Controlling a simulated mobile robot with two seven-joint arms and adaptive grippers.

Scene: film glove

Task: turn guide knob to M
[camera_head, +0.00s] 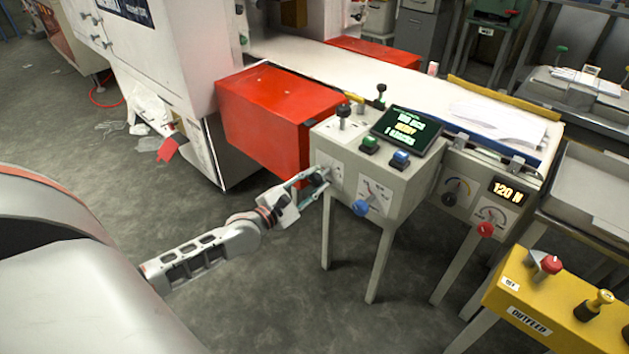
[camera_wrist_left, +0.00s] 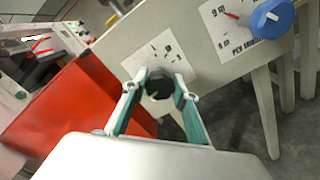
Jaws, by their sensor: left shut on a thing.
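The guide knob looks to be the black knob (camera_wrist_left: 158,84) on the front of the grey control box (camera_head: 398,185). It sits over a white dial plate (camera_wrist_left: 160,58) whose lettering is too small to read. My left gripper (camera_head: 321,178) is at this knob, at the box's left front; in the left wrist view its two teal-padded fingers (camera_wrist_left: 157,92) close around the knob from both sides. The knob's pointer direction cannot be made out. In the head view the gripper covers most of the knob. My right gripper is not in view.
A blue knob (camera_head: 361,208) sits close to the right on the same face. A red box (camera_head: 270,112) stands just left of the control box. A screen (camera_head: 406,129) and green and blue buttons are on top. A yellow outfeed box (camera_head: 550,310) is at lower right.

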